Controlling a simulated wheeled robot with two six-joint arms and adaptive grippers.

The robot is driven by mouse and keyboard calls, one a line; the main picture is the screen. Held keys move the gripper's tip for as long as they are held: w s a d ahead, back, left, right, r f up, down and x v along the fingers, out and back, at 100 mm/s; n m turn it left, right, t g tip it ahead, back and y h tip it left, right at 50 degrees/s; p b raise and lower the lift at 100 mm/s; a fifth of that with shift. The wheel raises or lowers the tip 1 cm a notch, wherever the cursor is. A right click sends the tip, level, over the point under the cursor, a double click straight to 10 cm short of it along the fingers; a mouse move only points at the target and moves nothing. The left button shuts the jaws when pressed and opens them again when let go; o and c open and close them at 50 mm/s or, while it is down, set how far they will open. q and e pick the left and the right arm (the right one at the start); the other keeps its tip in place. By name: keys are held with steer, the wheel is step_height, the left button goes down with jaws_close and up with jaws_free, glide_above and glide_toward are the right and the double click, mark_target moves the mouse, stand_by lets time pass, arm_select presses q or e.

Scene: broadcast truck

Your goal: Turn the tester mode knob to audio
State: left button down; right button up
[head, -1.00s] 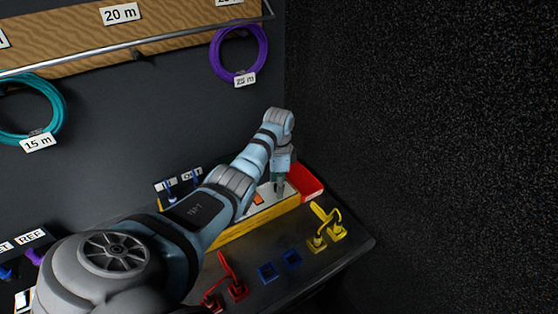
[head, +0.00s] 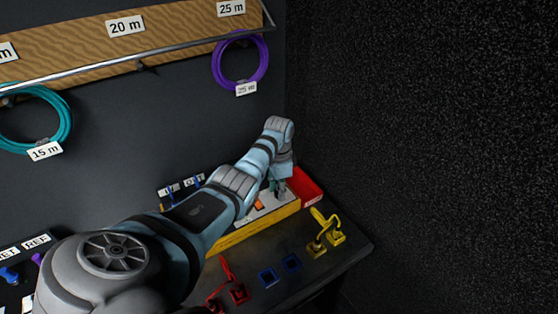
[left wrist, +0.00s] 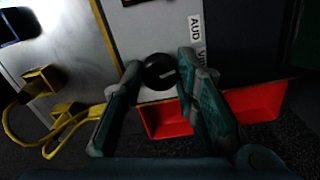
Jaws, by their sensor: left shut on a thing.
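The tester (head: 232,238) is a yellow box with a white face on the bench. In the left wrist view its black round mode knob (left wrist: 159,72), with a pale pointer line, sits on the pale panel (left wrist: 140,30). A label reading AUD (left wrist: 195,27) is above and right of the knob, and another label (left wrist: 202,57), partly covered, is below it. My left gripper (head: 278,190) reaches down over the tester's right end; in the left wrist view its teal fingers (left wrist: 160,76) are closed on both sides of the knob. The gripper hides the knob in the head view.
A red tray (head: 312,196) adjoins the tester's right end. Yellow (head: 325,242), blue (head: 280,270) and red (head: 235,292) connectors sit along the bench front. A dark wall closes the right side. Coiled cables hang on the back wall.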

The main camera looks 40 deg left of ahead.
arm_select(q)
steer(key=shift+d+r+n+p, duration=0.15)
steer(key=shift+n+p, duration=0.35)
steer(key=shift+n, duration=0.4)
steer(key=n+p, duration=0.1)
steer(key=n, duration=0.1)
steer(key=shift+n, duration=0.3)
steer(key=shift+n+p, duration=0.4)
steer(key=shift+n, duration=1.9)
steer(key=c, duration=1.2)
jaws_free()
steer(key=shift+w+f, duration=0.1)
steer(key=shift+f, duration=0.1)
steer(key=shift+c, duration=0.2)
step_height(320, 180, up, 12)
